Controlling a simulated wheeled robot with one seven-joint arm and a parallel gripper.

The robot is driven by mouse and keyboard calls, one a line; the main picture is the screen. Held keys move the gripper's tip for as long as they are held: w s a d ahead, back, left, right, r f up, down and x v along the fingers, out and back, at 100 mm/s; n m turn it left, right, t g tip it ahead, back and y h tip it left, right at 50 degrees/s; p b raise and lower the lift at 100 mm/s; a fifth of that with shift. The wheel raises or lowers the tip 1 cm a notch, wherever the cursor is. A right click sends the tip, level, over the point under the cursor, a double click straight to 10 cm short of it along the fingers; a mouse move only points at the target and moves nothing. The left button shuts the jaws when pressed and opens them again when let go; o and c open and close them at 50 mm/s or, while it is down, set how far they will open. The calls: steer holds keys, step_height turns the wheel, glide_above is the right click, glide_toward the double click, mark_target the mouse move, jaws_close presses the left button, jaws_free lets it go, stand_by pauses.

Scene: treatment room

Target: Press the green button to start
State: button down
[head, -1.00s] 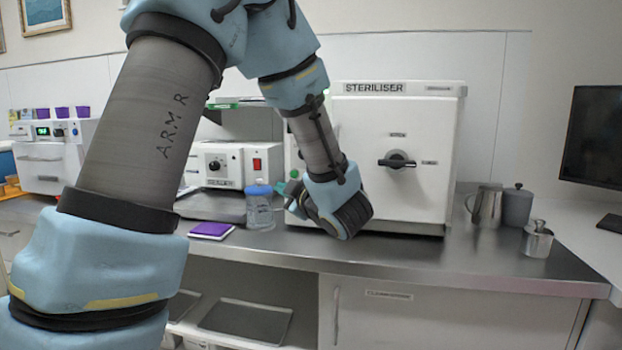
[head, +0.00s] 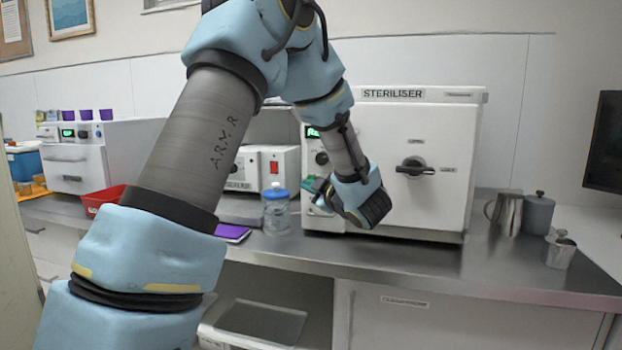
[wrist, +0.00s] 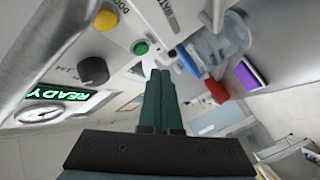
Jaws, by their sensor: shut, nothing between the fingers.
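The white steriliser (head: 455,120) stands on the steel counter. Its left front panel is partly covered by my arm in the head view. In the wrist view, the round green button (wrist: 141,47) is on that panel, between a yellow button (wrist: 105,18) and the area by my fingertips. My gripper (wrist: 160,73) is shut and empty. Its dark green fingers point towards the panel, with the tips just below and right of the green button in the picture. I see no clear contact. In the head view my gripper (head: 317,190) is in front of the panel's lower part; the button is hidden there.
A black knob (wrist: 93,70) and a lit READY display (wrist: 63,98) share the panel. A blue-lidded clear jar (head: 277,212) stands close left of the gripper, beside a purple pad (head: 232,233). Metal jugs (head: 508,212) stand to the right.

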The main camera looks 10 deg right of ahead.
steer(key=shift+w+d, duration=0.45)
steer(key=shift+w, duration=0.3)
stand_by(1.6)
steer(key=shift+w+d, duration=0.2)
steer(key=shift+w, duration=0.15)
steer(key=shift+w+d, duration=0.15)
steer(key=shift+w, duration=0.2)
stand_by(0.6)
steer(key=shift+s, duration=0.15)
steer(key=shift+s+a+b, duration=0.4)
steer(key=shift+s, duration=0.15)
stand_by(0.3)
steer(key=shift+s+a+b, duration=0.2)
steer(key=shift+s+a, duration=0.2)
steer(key=shift+s, duration=0.35)
steer(key=shift+s+a+b, duration=0.2)
steer(key=shift+s+a, duration=0.2)
steer(key=shift+s, duration=0.3)
steer(key=shift+s+a+b, duration=0.2)
steer(key=shift+s+a, duration=0.2)
steer(key=shift+s, duration=0.35)
